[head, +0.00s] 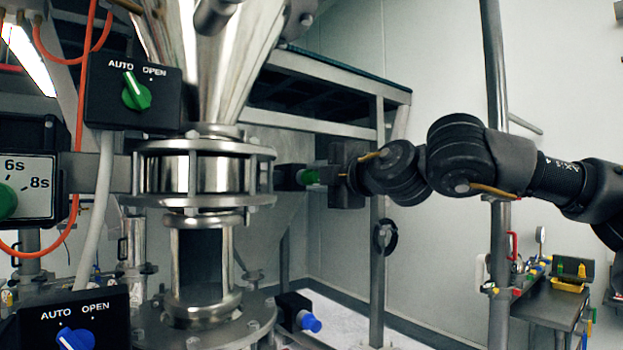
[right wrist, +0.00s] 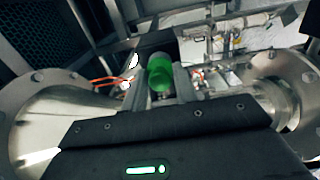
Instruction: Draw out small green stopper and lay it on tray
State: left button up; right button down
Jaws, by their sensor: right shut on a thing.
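The small green stopper (head: 309,177) sits at the outer end of a black block (head: 288,177) on the right side of the steel flange ring. My right gripper (head: 322,175) is shut on the stopper from the right. In the right wrist view the green stopper (right wrist: 160,72) shows between the two fingers (right wrist: 162,92). I cannot tell how deep the stopper sits in the block. A small yellow tray (head: 569,286) shows on the bench at the far right; I cannot tell if it is the task's tray. My left gripper is not in view.
A blue stopper (head: 309,322) sticks out of a lower black block. Switch boxes with a green knob (head: 136,91) and a blue knob (head: 75,338) stand at left. A grey post (head: 497,130) rises behind my right arm. The bench (head: 545,305) holds several small items.

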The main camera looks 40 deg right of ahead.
jog(key=shift+s+f, duration=0.1)
jog(key=shift+f, duration=0.05)
jog(key=shift+s+b, duration=0.6)
jog(key=shift+s, duration=0.6)
jog(key=shift+s+b, duration=0.65)
jog(key=shift+s, duration=1.05)
dwell(0.5)
